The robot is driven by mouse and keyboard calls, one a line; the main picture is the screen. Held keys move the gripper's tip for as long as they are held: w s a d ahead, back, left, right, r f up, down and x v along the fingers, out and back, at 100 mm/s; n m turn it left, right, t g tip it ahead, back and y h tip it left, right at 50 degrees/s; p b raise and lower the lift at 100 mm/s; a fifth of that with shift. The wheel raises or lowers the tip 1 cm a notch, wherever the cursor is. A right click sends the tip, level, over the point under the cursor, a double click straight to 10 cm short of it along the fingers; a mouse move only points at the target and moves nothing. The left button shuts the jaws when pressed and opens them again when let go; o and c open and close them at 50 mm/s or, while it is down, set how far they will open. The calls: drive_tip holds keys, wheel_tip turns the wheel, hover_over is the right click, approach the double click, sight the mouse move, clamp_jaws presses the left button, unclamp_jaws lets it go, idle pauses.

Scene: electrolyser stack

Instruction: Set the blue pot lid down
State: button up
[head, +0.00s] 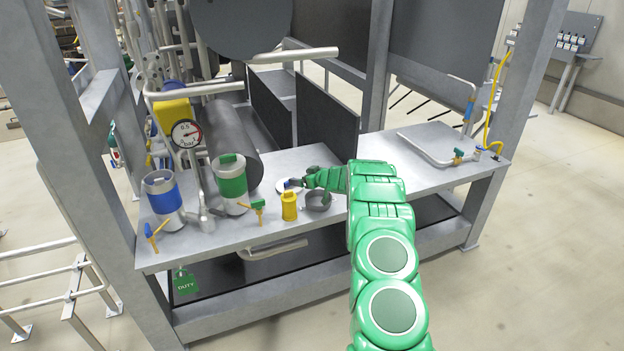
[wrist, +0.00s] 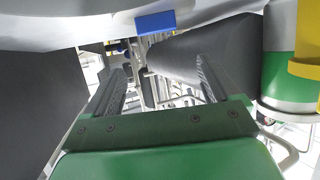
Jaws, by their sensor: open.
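The blue pot lid (head: 287,186), a small pale disc with a blue knob, appears to lie on the bench (head: 330,160) left of my gripper's tip. In the wrist view a blue block (wrist: 155,22), probably its knob, shows at the top, beyond the fingertips. My gripper (head: 308,180) is low over the bench; in the wrist view its two fingers (wrist: 158,85) are apart with nothing between them. The blue-banded pot (head: 163,196) stands at the bench's left end with its top apparently uncovered.
A green-banded pot (head: 230,184) with a green lid stands beside the blue-banded one. A yellow canister (head: 289,206) and a dark ring-shaped part (head: 318,200) are close to my gripper. A pressure gauge (head: 187,133) stands behind. A pale tray (head: 440,143) lies at the right.

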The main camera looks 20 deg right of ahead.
drive_tip(key=shift+v, duration=2.7)
